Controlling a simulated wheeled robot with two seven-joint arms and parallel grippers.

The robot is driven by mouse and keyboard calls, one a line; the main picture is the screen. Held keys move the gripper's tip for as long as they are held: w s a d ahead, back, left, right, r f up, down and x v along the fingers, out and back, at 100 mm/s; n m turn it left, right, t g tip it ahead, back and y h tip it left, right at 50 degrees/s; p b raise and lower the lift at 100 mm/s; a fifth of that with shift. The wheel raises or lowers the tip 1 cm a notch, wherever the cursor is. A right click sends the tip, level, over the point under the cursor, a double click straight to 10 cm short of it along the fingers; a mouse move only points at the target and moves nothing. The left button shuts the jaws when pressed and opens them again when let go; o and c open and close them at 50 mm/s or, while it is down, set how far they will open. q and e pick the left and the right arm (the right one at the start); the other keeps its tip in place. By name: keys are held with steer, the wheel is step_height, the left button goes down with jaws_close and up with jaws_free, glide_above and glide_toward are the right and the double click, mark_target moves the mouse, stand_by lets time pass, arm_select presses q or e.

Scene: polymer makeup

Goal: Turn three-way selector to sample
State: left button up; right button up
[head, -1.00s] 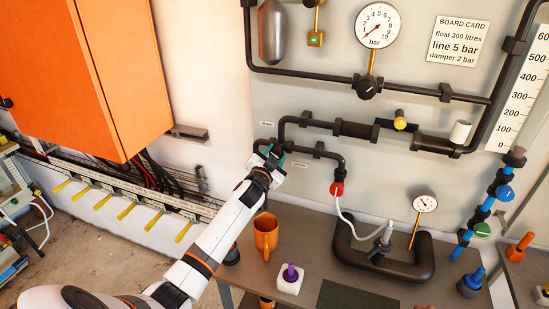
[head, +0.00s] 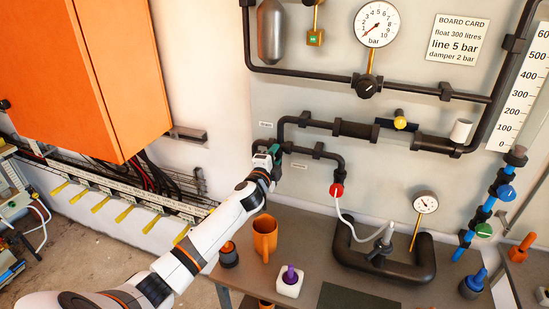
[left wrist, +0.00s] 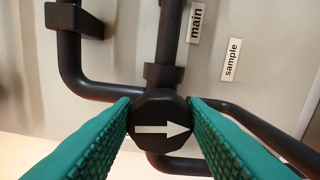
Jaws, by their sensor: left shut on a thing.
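The three-way selector is a black, many-sided knob (left wrist: 158,118) with a white arrow on its face. In the left wrist view the arrow points right, and black pipes run from behind the knob. My left gripper (left wrist: 159,110) has its teal fingers on either side of the knob, shut on it. In the head view this gripper (head: 273,152) is at the pipe junction on the wall and hides the knob. My right gripper is not in view.
An orange mug (head: 265,236) stands on the grey table below my left arm. A purple-topped white block (head: 289,283) and a black pipe stand (head: 425,262) are also there. An orange cabinet (head: 110,70) is at the left. Pipes and gauges cover the wall.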

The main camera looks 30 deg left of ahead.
arm_select(q)
steer(key=shift+f+m, duration=0.1)
steer(key=shift+m, duration=0.5)
steer(key=o, duration=0.9)
steer(key=shift+o, duration=0.2)
steer(key=b+v, duration=0.3)
steer(key=v, duration=0.9)
steer(key=shift+f, duration=0.1)
